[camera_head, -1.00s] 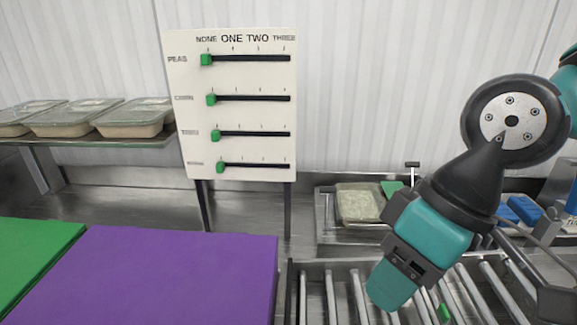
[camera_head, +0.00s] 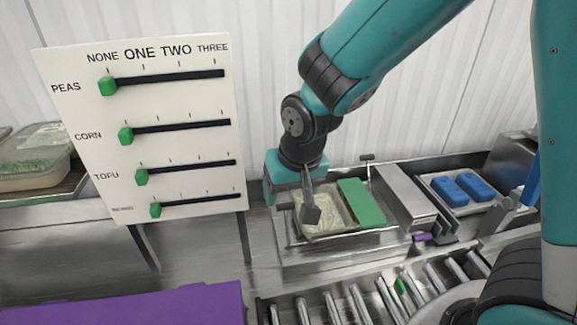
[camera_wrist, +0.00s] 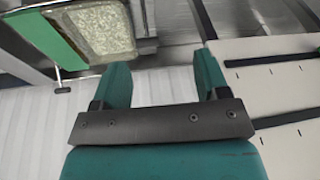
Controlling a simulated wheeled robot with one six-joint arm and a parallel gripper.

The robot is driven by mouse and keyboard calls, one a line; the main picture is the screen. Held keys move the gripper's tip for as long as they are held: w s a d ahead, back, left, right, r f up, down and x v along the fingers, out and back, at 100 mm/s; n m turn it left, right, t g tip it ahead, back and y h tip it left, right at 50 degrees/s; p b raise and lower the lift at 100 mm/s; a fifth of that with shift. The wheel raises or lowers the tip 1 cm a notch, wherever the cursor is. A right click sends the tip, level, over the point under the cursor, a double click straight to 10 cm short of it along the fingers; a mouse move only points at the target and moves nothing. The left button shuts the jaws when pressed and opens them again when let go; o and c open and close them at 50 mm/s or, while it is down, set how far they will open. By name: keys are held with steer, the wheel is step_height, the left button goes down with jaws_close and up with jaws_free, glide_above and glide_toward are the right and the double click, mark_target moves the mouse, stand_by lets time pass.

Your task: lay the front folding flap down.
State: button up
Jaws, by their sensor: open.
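My gripper (camera_head: 285,180) is above the left end of the metal station, just left of the rice tray. In the wrist view my gripper (camera_wrist: 162,72) has its two teal fingers apart with nothing between them. The tray of pale rice (camera_head: 328,222) sits in the station, with a flat green panel (camera_head: 361,203) along its right side. Both also show in the wrist view, the rice (camera_wrist: 100,28) and the green panel (camera_wrist: 45,38). I cannot tell which part is the front folding flap.
A white slider board (camera_head: 180,105) with green knobs stands left of my gripper. A roller conveyor (camera_head: 340,302) runs in front. A purple block (camera_head: 130,305) is at lower left. Blue blocks (camera_head: 462,188) lie in a tray at right. A filled tray (camera_head: 35,160) sits on the left shelf.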

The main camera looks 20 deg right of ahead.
steer(key=m+t+h+p, duration=0.1)
steer(key=m+h, duration=0.1)
glide_toward(286, 205)
steer(key=b+x, duration=0.6)
steer(key=x, duration=0.3)
steer(key=shift+r, duration=0.1)
steer(key=shift+c, duration=0.7)
steer(key=s+a+f+b, duration=0.1)
steer(key=s+a+b, duration=0.1)
steer(key=s, duration=0.8)
steer(key=shift+s+b, duration=0.3)
steer(key=shift+s, duration=0.05)
stand_by(0.4)
steer(key=shift+f, duration=0.15)
